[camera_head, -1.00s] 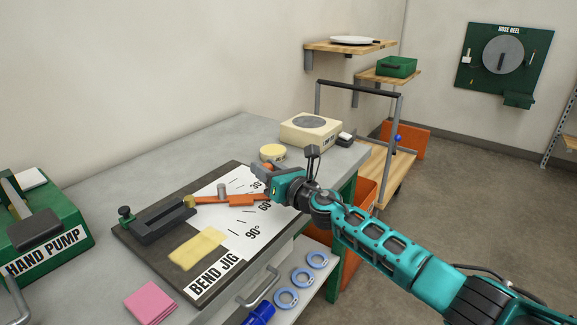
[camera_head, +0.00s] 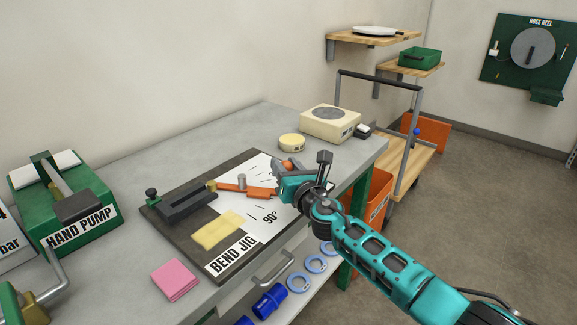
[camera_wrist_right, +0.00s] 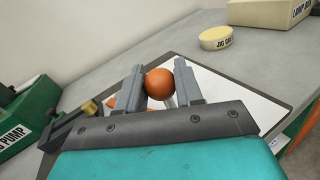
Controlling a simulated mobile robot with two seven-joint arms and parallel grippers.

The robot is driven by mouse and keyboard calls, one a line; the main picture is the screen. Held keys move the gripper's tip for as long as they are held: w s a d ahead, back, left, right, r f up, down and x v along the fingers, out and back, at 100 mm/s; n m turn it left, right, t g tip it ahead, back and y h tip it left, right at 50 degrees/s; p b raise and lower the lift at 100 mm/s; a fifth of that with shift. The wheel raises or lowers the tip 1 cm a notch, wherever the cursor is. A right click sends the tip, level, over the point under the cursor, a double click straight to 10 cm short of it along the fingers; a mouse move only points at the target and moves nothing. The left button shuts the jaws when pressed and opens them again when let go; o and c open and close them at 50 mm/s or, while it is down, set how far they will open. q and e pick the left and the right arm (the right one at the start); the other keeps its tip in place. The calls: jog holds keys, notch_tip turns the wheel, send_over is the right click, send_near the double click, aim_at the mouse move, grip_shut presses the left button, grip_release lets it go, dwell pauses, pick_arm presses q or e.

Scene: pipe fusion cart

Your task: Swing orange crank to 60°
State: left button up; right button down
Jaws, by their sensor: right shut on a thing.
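The bend jig board (camera_head: 177,227) lies on the grey bench with a white angle scale. Its orange crank (camera_head: 262,191) runs from near the grey pin (camera_head: 241,180) to the right, toward my right gripper (camera_head: 287,174). In the right wrist view, the crank's round orange knob (camera_wrist_right: 160,83) sits between the two grey fingers of my right gripper (camera_wrist_right: 160,90), which is shut on it. The 90° label (camera_head: 270,218) shows below the crank. The 30° and 60° labels are hidden behind my gripper, so the exact angle cannot be read. My left gripper is not in view.
A green hand pump (camera_head: 75,215) stands at left. A round yellow tin (camera_head: 291,142) and a cream box (camera_head: 330,123) stand behind my gripper.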

jog(key=shift+w+r, duration=0.1)
jog(key=shift+r, duration=0.1)
jog(key=c, duration=1)
grip_release()
jog(key=shift+o, duration=1.1)
jog(key=shift+f, duration=0.1)
jog(key=shift+s+d+p, duration=0.15)
jog(key=shift+s+p, duration=0.15)
jog(key=shift+s, duration=0.05)
jog(key=p+v, duration=0.2)
jog(key=v, duration=0.2)
jog(key=shift+s+d, duration=0.2)
jog(key=shift+s, duration=0.1)
jog(key=v, duration=0.7)
jog(key=shift+s, duration=0.3)
